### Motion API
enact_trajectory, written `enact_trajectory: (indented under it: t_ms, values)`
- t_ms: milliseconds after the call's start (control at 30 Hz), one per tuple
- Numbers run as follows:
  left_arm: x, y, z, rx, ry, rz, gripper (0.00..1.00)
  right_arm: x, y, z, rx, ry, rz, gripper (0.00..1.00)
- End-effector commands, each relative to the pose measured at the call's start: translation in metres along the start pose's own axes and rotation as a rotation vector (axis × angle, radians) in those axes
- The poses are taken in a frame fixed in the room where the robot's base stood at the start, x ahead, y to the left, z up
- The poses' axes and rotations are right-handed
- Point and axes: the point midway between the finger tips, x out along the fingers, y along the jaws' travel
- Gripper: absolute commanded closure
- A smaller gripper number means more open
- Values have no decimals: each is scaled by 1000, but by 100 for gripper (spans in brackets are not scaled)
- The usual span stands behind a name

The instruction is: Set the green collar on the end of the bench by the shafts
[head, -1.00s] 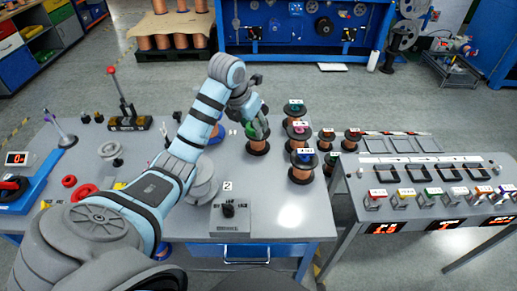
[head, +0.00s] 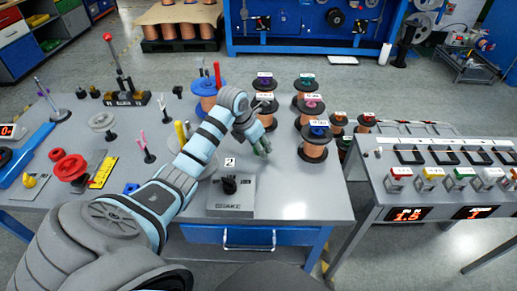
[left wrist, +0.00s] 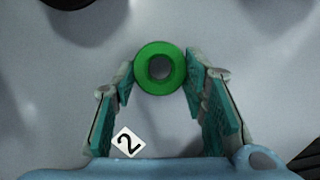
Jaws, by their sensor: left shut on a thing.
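My left gripper (head: 260,148) is shut on the green collar, a thick ring (left wrist: 160,88) that sits between its fingertips in the left wrist view. In the head view the collar is hard to tell from the green fingers. The gripper is over the bench (head: 300,197), on the near side of the copper spools. Bare grey bench top shows below the collar in the wrist view. Thin upright rods (head: 145,147) stand on the bench left of my arm; I cannot tell whether these are the shafts. My right gripper is not in view.
Copper spools with coloured tops, such as the blue-topped one (head: 314,142), stand right of the gripper. A grey box with a black knob (head: 231,190) is nearer, by the "2" label (head: 229,162). Bench top is clear to its right. A console (head: 440,170) stands at right.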

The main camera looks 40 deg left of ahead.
Motion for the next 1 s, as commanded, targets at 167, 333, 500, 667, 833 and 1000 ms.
enact_trajectory:
  t_ms: [167, 333, 500, 667, 833, 1000]
  values:
    - [12, 0, -5, 0, 0, 0, 88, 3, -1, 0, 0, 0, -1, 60]
    - [13, 0, -6, 0, 0, 0, 88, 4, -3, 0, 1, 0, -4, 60]
    - [18, 0, -8, 0, 2, 0, 88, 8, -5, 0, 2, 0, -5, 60]
    - [21, 0, -10, -1, 5, -2, 53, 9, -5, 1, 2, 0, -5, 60]
    - [21, 0, -11, -1, 7, -2, 40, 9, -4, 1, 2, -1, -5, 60]
    - [21, 0, -10, -1, 6, -1, 40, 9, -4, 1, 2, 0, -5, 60]
